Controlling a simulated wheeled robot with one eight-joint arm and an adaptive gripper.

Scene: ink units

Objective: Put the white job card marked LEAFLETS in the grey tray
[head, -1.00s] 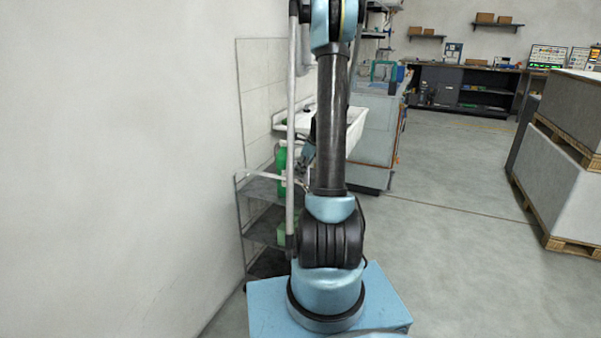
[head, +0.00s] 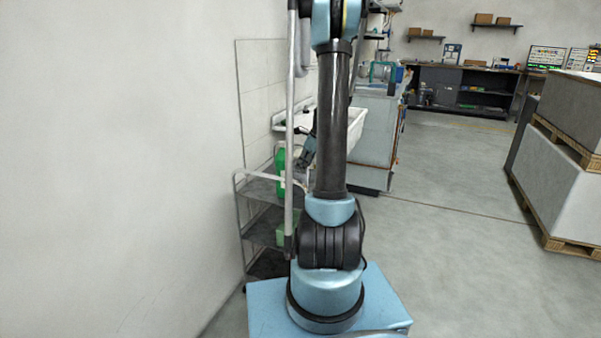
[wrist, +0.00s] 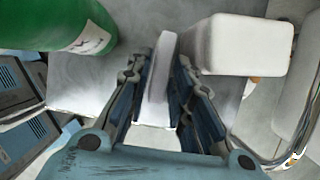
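In the wrist view, my gripper (wrist: 160,88) has its two fingers close together on either side of a thin white piece (wrist: 160,65), seen nearly edge-on. The pads appear to touch both its faces. It looks like the white job card, but no LEAFLETS marking shows from this angle. In the head view my gripper (head: 308,150) is partly hidden behind my arm, beside the wall trolley (head: 262,192). I cannot make out the grey tray for sure in either view.
A green bottle with a pale label (wrist: 85,30) lies left of my gripper, and a white container (wrist: 245,45) is close on the right. In the head view a green bottle (head: 281,162) stands on the trolley, near a white sink (head: 352,128). Floor at right (head: 460,240) is clear.

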